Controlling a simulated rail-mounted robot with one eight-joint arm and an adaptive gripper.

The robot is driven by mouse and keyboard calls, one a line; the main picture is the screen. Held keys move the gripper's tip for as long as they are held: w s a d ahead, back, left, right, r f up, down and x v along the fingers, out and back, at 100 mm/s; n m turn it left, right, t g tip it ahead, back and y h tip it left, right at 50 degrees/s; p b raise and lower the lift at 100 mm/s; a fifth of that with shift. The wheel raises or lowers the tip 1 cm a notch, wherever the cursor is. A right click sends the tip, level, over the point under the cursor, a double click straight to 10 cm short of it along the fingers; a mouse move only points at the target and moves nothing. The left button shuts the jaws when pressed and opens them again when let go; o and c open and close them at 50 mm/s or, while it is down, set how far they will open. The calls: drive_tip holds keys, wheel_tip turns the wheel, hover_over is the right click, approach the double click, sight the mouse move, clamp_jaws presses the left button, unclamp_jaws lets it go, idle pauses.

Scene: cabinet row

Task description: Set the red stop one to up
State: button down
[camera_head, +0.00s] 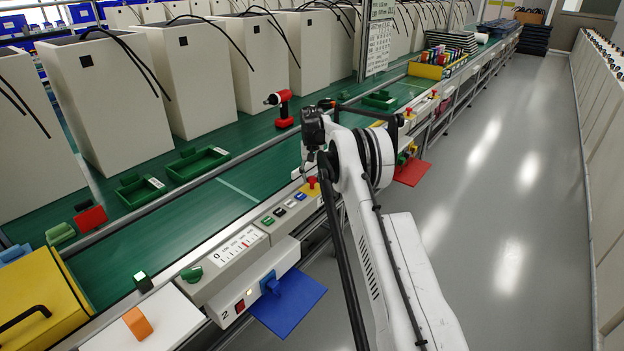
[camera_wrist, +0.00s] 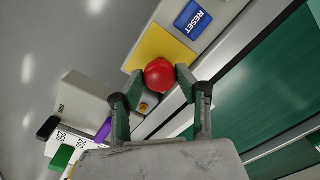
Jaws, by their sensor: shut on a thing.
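The red stop (camera_head: 312,182) is a round red knob on a yellow plate beside a row of small coloured buttons, just left of my arm in the head view. In the wrist view the red stop (camera_wrist: 159,74) shows as a red ball on the yellow plate (camera_wrist: 153,43). My gripper (camera_wrist: 160,80) is shut on it, with one green-padded finger on each side. The base of the knob is hidden, so I cannot tell whether it is up or pressed.
A blue RESET button (camera_wrist: 194,19) sits close to the yellow plate. A blue flap (camera_head: 291,302) juts into the aisle. The grey floor (camera_head: 500,170) on the right is clear.

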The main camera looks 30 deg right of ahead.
sight(312, 178)
drive_tip(key=c, duration=1.2)
unclamp_jaws()
drive_tip(key=shift+r, duration=0.1)
wheel_tip(312, 178, up, 12)
